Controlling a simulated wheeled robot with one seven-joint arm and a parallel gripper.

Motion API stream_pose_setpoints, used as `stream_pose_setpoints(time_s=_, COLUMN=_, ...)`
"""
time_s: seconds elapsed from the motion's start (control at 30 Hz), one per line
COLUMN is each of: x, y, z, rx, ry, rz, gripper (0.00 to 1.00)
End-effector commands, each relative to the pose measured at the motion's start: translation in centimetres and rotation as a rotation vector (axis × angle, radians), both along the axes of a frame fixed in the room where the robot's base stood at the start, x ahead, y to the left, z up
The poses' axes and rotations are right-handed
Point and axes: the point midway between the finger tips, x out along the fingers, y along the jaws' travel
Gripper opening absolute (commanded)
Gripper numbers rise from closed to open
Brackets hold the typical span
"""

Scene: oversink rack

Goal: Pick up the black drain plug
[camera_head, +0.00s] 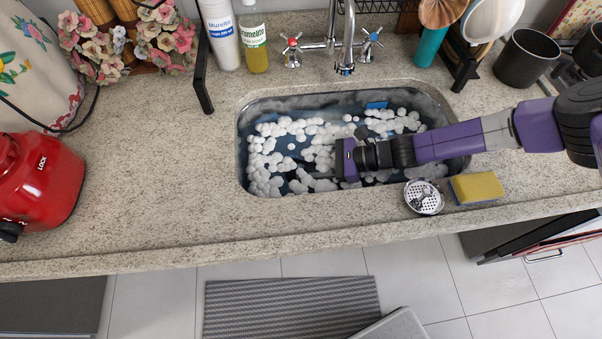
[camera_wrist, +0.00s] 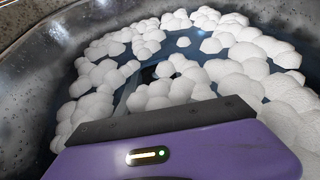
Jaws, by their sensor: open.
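The sink (camera_head: 241,160) holds bluish water with clumps of white foam. I cannot make out the black drain plug for certain; foam and my gripper cover much of the basin. A dark patch shows between the foam clumps in the wrist view, but I cannot tell what it is. My gripper (camera_head: 318,168) reaches into the sink from the right, low among the foam, and is open with nothing seen between its fingers. In the wrist view its purple body fills the bottom and the fingertips are not clear.
A metal strainer (camera_head: 423,197) and a yellow sponge (camera_head: 477,187) lie at the sink's front right. The faucet (camera_head: 345,45) overhangs the back rim. Bottles (camera_head: 253,40) stand behind left. A red appliance (camera_head: 40,180) is far left; the counter between is clear.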

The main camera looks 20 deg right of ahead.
Motion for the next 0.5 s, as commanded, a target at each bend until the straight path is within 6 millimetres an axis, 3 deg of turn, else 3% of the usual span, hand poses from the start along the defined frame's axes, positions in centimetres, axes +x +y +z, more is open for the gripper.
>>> stream_pose_setpoints(time_s=0.1, x=-0.01, y=-0.02, z=0.00, rx=0.000, ry=0.000, rz=0.000, gripper=0.41)
stream_pose_setpoints(time_s=0.3, x=-0.03, y=-0.03, z=0.02, rx=0.001, ry=0.000, rz=0.000, gripper=0.02)
stream_pose_setpoints(time_s=0.5, x=-0.01, y=-0.04, z=0.04, rx=0.001, ry=0.000, rz=0.000, gripper=0.00)
